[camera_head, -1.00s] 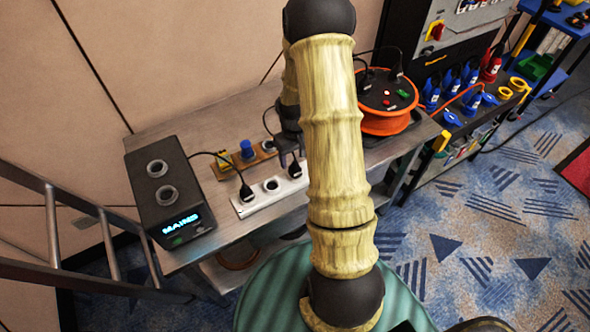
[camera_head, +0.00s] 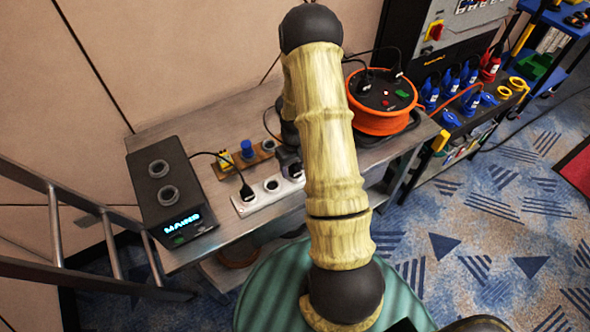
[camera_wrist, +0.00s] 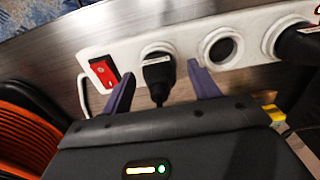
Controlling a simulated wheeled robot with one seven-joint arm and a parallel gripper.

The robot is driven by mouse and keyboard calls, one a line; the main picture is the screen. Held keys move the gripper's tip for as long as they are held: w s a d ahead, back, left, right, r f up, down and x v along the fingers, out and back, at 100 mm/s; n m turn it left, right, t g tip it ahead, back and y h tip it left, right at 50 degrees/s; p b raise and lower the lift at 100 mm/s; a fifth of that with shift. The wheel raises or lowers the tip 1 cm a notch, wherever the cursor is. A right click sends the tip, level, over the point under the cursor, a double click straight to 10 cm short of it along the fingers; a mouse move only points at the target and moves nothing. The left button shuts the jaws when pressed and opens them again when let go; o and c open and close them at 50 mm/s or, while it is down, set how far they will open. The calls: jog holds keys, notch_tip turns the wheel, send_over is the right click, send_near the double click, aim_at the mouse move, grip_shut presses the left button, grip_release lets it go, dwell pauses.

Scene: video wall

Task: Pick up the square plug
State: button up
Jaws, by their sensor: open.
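A white power strip (camera_head: 256,203) lies on the bench. In the wrist view, a black plug (camera_wrist: 158,72) with a boxy body sits in one of the strip's sockets (camera_wrist: 188,42), beside a red switch. My gripper (camera_wrist: 160,68) is open, with one purple finger on each side of this plug. I cannot tell whether the fingers touch it. In the head view, this plug and my gripper are partly hidden by my arm. A small yellow block-shaped plug (camera_head: 226,160) stands on a wooden board; a bit of yellow also shows in the wrist view (camera_wrist: 275,115).
Another black plug (camera_head: 246,192) sits in the strip, next to an empty socket (camera_head: 271,185). A blue cylinder (camera_head: 247,149) stands on the wooden board (camera_head: 240,161). A black box (camera_head: 168,195) is at left. An orange cable reel (camera_head: 384,118) is at right.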

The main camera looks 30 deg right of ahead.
aim_at(295, 164)
jog(key=c, duration=1.2)
jog(key=shift+o, duration=0.2)
jog(key=shift+r, duration=0.1)
notch_tip(295, 164, up, 10)
jog(key=shift+f+b, duration=0.1)
jog(key=shift+b, duration=0.55)
